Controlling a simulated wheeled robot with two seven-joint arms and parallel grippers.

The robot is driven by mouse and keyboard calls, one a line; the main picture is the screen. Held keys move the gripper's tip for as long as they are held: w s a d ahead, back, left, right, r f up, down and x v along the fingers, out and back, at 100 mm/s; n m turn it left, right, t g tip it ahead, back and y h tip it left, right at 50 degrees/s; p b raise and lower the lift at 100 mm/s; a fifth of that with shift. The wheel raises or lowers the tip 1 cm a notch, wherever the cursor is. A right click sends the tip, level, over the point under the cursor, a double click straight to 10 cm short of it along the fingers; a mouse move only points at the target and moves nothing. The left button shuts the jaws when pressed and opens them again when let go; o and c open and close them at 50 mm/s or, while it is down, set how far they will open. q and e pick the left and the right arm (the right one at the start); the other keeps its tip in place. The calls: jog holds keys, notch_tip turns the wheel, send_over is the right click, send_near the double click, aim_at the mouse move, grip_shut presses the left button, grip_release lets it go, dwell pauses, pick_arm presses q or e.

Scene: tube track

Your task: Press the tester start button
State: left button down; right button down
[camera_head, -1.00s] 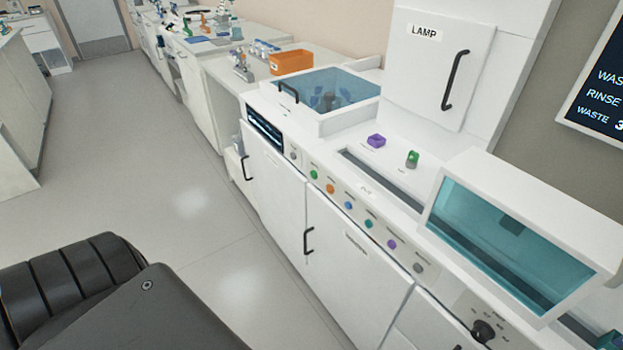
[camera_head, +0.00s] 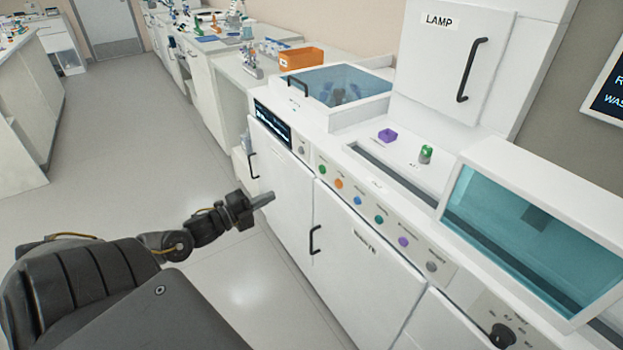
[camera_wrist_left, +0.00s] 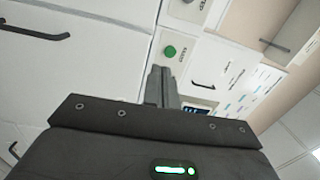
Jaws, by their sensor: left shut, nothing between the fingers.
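A row of round coloured buttons runs along the front panel of the white machine. The green button (camera_head: 322,170) is nearest the small dark screen (camera_head: 272,123); an orange button (camera_head: 339,183) sits beside it. In the left wrist view the green button (camera_wrist_left: 170,51) shows just beyond the fingertips, on a light plate with a small label. My left gripper (camera_head: 268,199) is shut and empty, in front of the cabinet doors, lower than the button row and apart from it. It also shows in the left wrist view (camera_wrist_left: 159,72). My right gripper is not in view.
Door handles (camera_head: 315,240) stick out below the panel. A clear-lidded unit (camera_head: 345,85), a purple piece (camera_head: 388,135) and a green-capped piece (camera_head: 426,154) are on the machine top. A glass-fronted hood (camera_head: 530,220) stands at right. The floor at left is clear.

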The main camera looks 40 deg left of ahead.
pick_arm(q)
jog(key=shift+w+d+r+m+h, duration=0.1)
jog(key=shift+d+r+m+h, duration=0.3)
jog(key=shift+r, duration=0.25)
jog(key=shift+d+r+m+h, duration=0.3)
jog(key=shift+d+r, duration=0.1)
jog(key=shift+r, duration=0.2)
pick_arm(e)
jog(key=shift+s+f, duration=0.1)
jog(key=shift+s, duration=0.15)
pick_arm(q)
jog(key=shift+w, duration=0.1)
send_near(321, 171)
jog(key=x, duration=0.5)
jog(key=shift+w+d, duration=0.15)
jog(key=shift+w, duration=0.5)
jog(key=shift+w+d, duration=0.1)
jog(key=shift+w, duration=0.1)
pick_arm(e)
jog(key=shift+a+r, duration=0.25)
